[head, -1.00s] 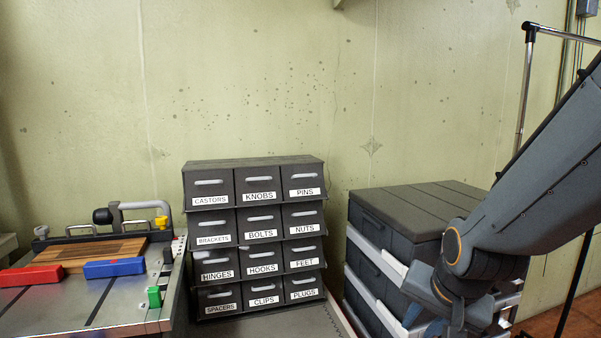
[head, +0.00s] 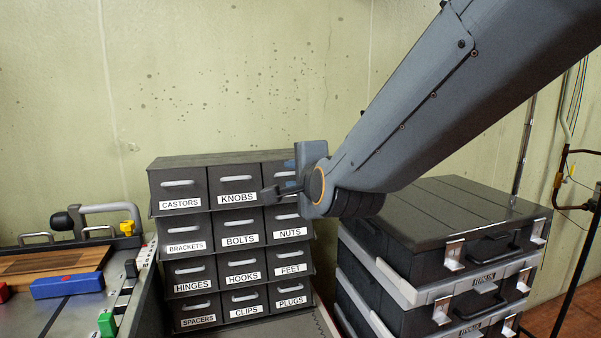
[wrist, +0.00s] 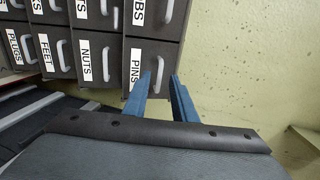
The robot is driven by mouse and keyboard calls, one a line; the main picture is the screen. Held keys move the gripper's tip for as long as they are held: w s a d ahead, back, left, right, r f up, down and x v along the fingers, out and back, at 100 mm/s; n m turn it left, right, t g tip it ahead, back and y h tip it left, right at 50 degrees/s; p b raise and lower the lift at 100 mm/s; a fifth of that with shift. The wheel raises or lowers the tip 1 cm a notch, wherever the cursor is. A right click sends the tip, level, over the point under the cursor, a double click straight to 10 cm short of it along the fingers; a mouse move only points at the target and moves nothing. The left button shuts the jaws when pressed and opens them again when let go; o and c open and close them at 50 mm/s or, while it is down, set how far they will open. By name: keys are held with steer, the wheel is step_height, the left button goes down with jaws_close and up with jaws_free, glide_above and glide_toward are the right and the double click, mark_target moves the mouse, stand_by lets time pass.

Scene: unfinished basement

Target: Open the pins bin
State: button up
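The pins bin is the top right drawer of a dark grey bin cabinet. In the wrist view, the pins bin (wrist: 147,50) shows with its white PINS label and a pale bar handle. My gripper (wrist: 160,76) has two blue fingers spread apart, with their tips at the bin's handle. I cannot tell whether they touch it.
The knobs bin (head: 237,181) is left of the pins bin and the nuts bin (head: 288,230) below it. Stacked dark cases (head: 440,215) stand close on the right, under my arm. A workbench (head: 60,315) with a blue block (head: 68,286) is at the left.

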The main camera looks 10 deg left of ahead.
steer(key=shift+x, duration=1.4)
jaws_close()
stand_by(0.5)
